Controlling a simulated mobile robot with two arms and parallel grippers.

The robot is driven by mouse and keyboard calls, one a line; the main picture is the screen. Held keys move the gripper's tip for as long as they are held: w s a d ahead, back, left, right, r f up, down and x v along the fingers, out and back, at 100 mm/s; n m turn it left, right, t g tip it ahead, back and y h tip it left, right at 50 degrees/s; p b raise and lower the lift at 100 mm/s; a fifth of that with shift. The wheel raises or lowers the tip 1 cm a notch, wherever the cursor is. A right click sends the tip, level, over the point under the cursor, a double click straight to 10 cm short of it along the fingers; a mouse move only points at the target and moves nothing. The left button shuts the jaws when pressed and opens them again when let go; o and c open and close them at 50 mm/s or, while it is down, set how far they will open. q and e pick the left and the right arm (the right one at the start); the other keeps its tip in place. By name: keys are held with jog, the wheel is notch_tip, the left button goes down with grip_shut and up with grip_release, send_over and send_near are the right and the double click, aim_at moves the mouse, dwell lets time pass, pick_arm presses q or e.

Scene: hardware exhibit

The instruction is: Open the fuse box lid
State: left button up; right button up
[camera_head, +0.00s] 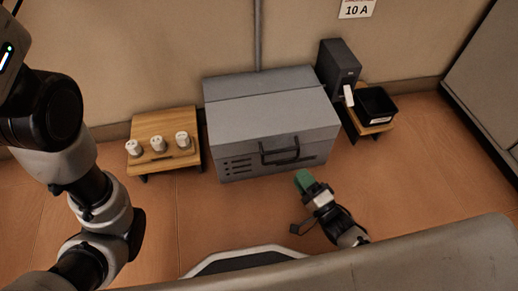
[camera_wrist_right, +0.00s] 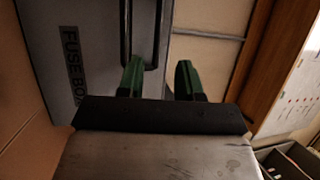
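The grey fuse box (camera_head: 270,108) stands on the floor against the wall, its lid lying shut. A black bar handle (camera_head: 280,155) is on its front, beside several slots. My right gripper (camera_head: 303,181) has green fingertips and is just in front of the box, below and right of the handle. In the right wrist view, its fingers (camera_wrist_right: 160,78) are apart with nothing clearly between them. The handle (camera_wrist_right: 161,40) lies ahead, close to the left finger; contact cannot be told. "FUSE BOX" lettering (camera_wrist_right: 72,65) is on the grey face. My left gripper is out of view.
A low wooden stand (camera_head: 165,138) with three white fuses is left of the box. At right are a dark grey unit (camera_head: 339,65) and a black bin (camera_head: 374,104) on another wooden stand. The floor right of my right gripper is clear.

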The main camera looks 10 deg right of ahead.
aim_at(280, 151)
jog(key=b+x, duration=0.1)
jog(key=x, duration=0.2)
jog(key=b+x, duration=0.2)
jog(key=x, duration=0.1)
jog(key=b+x, duration=0.2)
jog(key=x, duration=0.1)
jog(key=shift+w+a+f, duration=0.15)
jog(key=shift+w+f, duration=0.1)
jog(key=shift+w, duration=0.1)
jog(key=shift+w+a+r, duration=0.2)
jog(key=shift+w, duration=0.15)
grip_shut()
